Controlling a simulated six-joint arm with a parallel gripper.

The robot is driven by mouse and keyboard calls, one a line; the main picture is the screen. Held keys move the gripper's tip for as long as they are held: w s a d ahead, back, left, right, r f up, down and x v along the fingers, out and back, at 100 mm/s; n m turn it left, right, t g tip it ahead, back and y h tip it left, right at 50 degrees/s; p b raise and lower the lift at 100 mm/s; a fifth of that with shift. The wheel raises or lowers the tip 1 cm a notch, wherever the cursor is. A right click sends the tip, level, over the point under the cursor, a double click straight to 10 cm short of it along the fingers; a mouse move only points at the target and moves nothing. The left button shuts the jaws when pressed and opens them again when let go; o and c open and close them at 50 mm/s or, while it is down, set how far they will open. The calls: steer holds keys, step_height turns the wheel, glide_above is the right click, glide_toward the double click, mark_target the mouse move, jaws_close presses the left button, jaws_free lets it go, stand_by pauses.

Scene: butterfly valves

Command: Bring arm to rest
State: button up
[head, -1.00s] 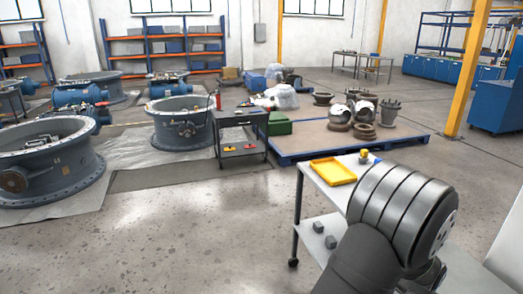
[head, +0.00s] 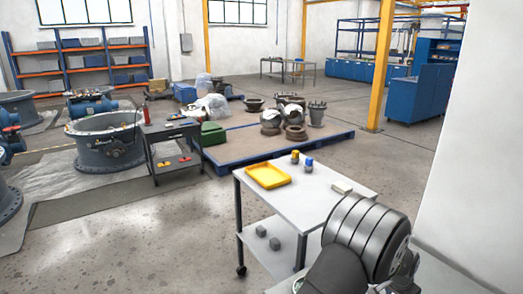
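My arm (head: 352,245) shows at the bottom right of the head view, as a thick dark grey ribbed joint and a link. It is bent close in front of the camera, over the near right end of a light grey two-shelf cart. My gripper's fingers cannot be made out, so its state is hidden. No held thing shows.
The cart (head: 310,204) carries a yellow tray (head: 268,175), two small bottles and a pale block (head: 341,187). A white wall (head: 470,170) stands close on the right. A blue pallet (head: 240,160), a dark trolley (head: 170,131) and large valves (head: 103,145) stand farther off. Floor at left front is clear.

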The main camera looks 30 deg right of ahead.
steer(key=w+f, duration=0.1)
steer(key=w, duration=0.1)
steer(key=w+d+f, duration=0.1)
steer(key=w, duration=0.1)
steer(key=w+f, duration=0.1)
steer(key=w, duration=0.1)
steer(key=shift+w+d+f, duration=0.1)
steer(key=shift+d+f, duration=0.25)
steer(key=shift+f, duration=0.05)
steer(key=shift+o, duration=0.2)
steer(key=o, duration=1)
steer(key=shift+o, duration=0.2)
steer(key=w+a+r+y, duration=0.2)
steer(key=w+a+r, duration=0.4)
steer(key=w+a, duration=0.25)
steer(key=w+a+r+y, duration=0.1)
steer(key=w+a+r, duration=0.5)
steer(key=w+a, duration=0.25)
step_height(320, 180, down, 9)
steer(key=shift+n, duration=0.3)
steer(key=shift+s, duration=0.1)
step_height(320, 180, up, 10)
